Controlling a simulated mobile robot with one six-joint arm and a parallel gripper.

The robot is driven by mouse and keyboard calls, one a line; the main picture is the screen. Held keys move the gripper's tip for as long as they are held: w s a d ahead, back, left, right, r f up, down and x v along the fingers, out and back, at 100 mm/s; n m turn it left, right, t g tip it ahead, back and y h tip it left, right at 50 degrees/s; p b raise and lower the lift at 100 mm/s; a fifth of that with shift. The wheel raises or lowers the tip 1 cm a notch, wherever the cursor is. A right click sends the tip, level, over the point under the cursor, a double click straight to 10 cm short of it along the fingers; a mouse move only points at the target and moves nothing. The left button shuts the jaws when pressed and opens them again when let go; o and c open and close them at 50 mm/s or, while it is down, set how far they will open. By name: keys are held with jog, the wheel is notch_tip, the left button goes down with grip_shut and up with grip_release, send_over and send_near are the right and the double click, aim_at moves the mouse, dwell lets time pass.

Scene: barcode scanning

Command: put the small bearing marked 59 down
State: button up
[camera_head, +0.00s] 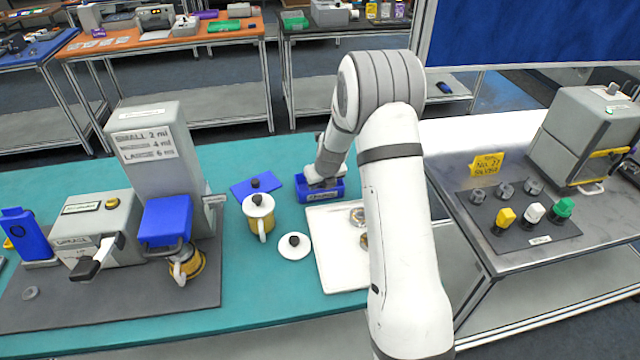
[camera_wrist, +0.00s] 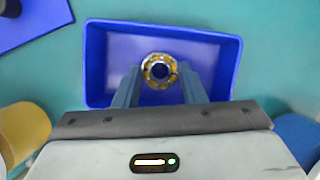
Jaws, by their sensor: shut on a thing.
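My gripper (camera_wrist: 158,88) is over the blue bin (camera_wrist: 232,62) and points down into it. Its two fingers are shut on a small ring-shaped bearing (camera_wrist: 160,70) with a gold and silver face and a dark centre. The bearing is above or inside the bin; I cannot tell whether it touches the floor of the bin. No marking is legible on it. In the head view the blue bin (camera_head: 334,194) stands on the teal table, and my gripper (camera_head: 322,180) hides part of it and the bearing.
A white tray (camera_head: 325,265) with round metal parts lies just in front of the bin, partly behind my arm.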

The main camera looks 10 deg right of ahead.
jog(key=o, duration=1)
jog(key=s+r+n+b, duration=0.1)
jog(key=s+r+n, duration=1)
jog(key=r, duration=0.8)
jog(key=s+r+n, duration=0.1)
jog(key=s+n, duration=0.6)
jog(key=s, duration=0.2)
jog(key=s+r+n, duration=0.1)
jog(key=s+n, duration=0.7)
jog(key=s, duration=0.1)
jog(key=s+r+n, duration=0.2)
jog(key=s+n, duration=0.5)
jog(key=s, duration=0.1)
jog(key=shift+s+a+r+n+g+h, duration=0.1)
jog(key=shift+s+a+n+g+h, duration=0.05)
jog(key=shift+s+n+g+h, duration=0.25)
